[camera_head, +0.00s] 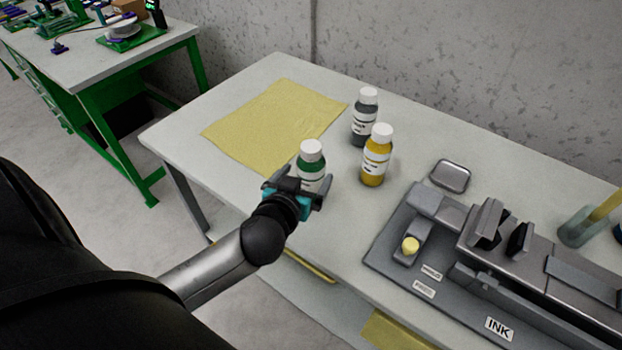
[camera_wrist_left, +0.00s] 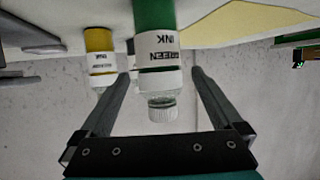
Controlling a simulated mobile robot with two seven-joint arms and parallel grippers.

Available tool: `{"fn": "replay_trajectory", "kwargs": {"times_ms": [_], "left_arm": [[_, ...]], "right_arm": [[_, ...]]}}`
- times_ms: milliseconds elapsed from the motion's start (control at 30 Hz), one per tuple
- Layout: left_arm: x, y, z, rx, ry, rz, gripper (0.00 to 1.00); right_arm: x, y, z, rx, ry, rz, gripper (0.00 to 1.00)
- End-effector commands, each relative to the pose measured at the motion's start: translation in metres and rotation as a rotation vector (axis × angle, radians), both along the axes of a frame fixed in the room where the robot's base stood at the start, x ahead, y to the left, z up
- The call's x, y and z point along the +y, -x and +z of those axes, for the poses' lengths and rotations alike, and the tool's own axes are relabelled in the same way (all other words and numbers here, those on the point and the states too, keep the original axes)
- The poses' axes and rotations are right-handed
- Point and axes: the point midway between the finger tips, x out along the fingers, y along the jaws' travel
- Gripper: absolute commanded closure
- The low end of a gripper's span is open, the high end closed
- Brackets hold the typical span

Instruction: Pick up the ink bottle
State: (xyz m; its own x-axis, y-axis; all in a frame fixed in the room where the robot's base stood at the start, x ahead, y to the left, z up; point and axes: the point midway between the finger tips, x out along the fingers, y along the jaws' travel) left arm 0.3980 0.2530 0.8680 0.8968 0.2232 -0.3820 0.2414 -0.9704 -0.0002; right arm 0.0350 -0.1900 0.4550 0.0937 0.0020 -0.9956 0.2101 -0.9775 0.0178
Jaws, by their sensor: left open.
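A green ink bottle (camera_head: 312,165) with a white cap stands upright on the table (camera_head: 254,93). In the left wrist view the green bottle (camera_wrist_left: 156,60) shows upside down, its label reading "GREEN INK". My left gripper (camera_head: 297,186) is open at the near side of this bottle. In the wrist view its two fingers (camera_wrist_left: 163,85) lie to either side of the bottle's cap and lower label, with gaps visible. A yellow ink bottle (camera_head: 376,157) and a dark grey bottle (camera_head: 364,118), both white-capped, stand to the right and behind. My right gripper is not in view.
A yellow cloth (camera_head: 270,122) lies left of the bottles. A grey machine with an "INK" label (camera_head: 499,328) fills the right side, with a small metal tin (camera_head: 451,176) behind it. A green-framed workbench (camera_head: 110,50) stands at the back left.

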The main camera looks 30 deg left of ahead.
Motion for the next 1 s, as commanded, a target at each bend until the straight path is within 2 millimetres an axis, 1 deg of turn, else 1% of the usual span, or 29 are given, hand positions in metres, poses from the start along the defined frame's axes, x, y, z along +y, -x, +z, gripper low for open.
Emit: {"fn": "replay_trajectory", "kwargs": {"times_ms": [33,100,367,567,700,833,1000], "left_arm": [[0.001,-0.006,-0.003,-0.002,-0.001,0.000,0.00],[0.003,-0.011,-0.005,-0.001,0.000,0.000,0.00],[0.005,-0.022,-0.008,-0.001,-0.001,0.000,0.00],[0.010,-0.045,-0.015,-0.002,-0.003,0.000,0.00],[0.013,-0.057,-0.021,0.000,-0.001,0.001,0.00],[0.015,-0.063,-0.024,0.002,-0.001,0.001,0.00],[0.015,-0.063,-0.024,0.002,0.000,0.000,0.00]], "right_arm": [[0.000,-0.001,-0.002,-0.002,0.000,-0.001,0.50],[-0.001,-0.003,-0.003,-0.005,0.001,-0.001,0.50],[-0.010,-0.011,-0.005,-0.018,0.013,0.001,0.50],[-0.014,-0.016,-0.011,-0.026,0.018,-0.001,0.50],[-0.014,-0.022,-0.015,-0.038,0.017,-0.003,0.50],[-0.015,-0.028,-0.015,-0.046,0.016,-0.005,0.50],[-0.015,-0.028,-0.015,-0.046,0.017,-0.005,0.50]]}}
